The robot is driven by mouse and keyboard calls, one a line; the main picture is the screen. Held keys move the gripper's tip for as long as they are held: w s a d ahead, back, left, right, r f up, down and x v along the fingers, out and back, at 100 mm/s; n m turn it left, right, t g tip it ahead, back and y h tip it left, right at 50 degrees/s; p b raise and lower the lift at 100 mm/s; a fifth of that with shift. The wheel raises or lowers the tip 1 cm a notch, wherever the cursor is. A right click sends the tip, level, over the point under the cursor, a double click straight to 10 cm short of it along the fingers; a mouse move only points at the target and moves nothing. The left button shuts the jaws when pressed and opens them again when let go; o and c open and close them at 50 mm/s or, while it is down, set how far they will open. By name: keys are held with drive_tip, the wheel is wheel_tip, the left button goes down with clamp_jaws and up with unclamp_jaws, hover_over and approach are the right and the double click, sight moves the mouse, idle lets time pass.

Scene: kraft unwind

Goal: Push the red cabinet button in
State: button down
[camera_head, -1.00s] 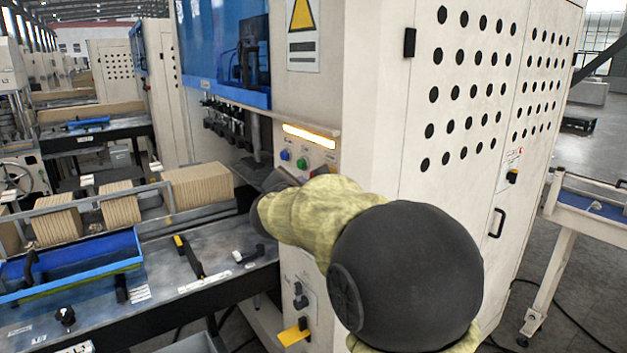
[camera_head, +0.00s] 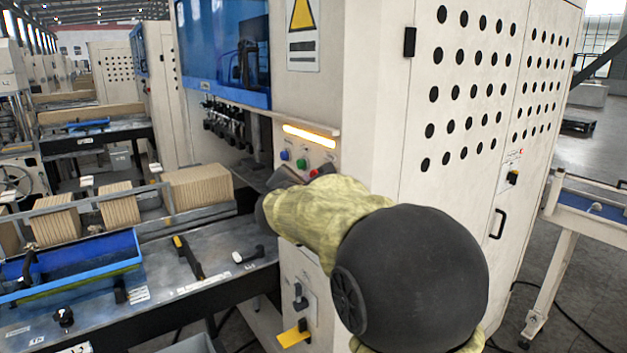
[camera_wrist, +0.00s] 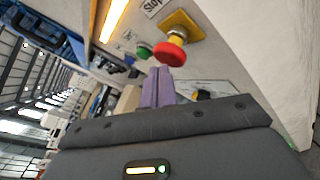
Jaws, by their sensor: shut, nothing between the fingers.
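The red button (camera_wrist: 170,55) is a round mushroom cap on a yellow base on the cabinet panel, under a label that reads "Stop" in the wrist view. In the head view the red button (camera_head: 314,173) shows small, just above my sleeve-covered arm. My gripper (camera_wrist: 159,72) is shut and empty, its purple fingers pointing at the panel with their tips just below and left of the red cap. Whether the tips touch the cap, I cannot tell. In the head view the gripper is mostly hidden by my arm.
A green button (camera_wrist: 143,52) and a blue button (camera_head: 284,155) sit beside the red one, under a lit strip (camera_head: 309,136). A blue tray (camera_head: 75,268) and stacks of brown kraft board (camera_head: 198,186) lie on the bench at left.

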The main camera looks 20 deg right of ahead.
drive_tip(key=shift+w+d, duration=0.2)
drive_tip(key=shift+d, duration=0.3)
idle(0.5)
drive_tip(key=shift+a, duration=0.25)
drive_tip(key=shift+s+a+b, duration=0.3)
drive_tip(key=shift+a+b, duration=0.05)
drive_tip(key=shift+a, duration=0.4)
drive_tip(key=a, duration=0.1)
drive_tip(key=s+a, duration=0.1)
drive_tip(key=a, duration=0.2)
drive_tip(key=shift+s+a, duration=0.3)
drive_tip(key=shift+a, duration=0.1)
drive_tip(key=shift+f, duration=0.1)
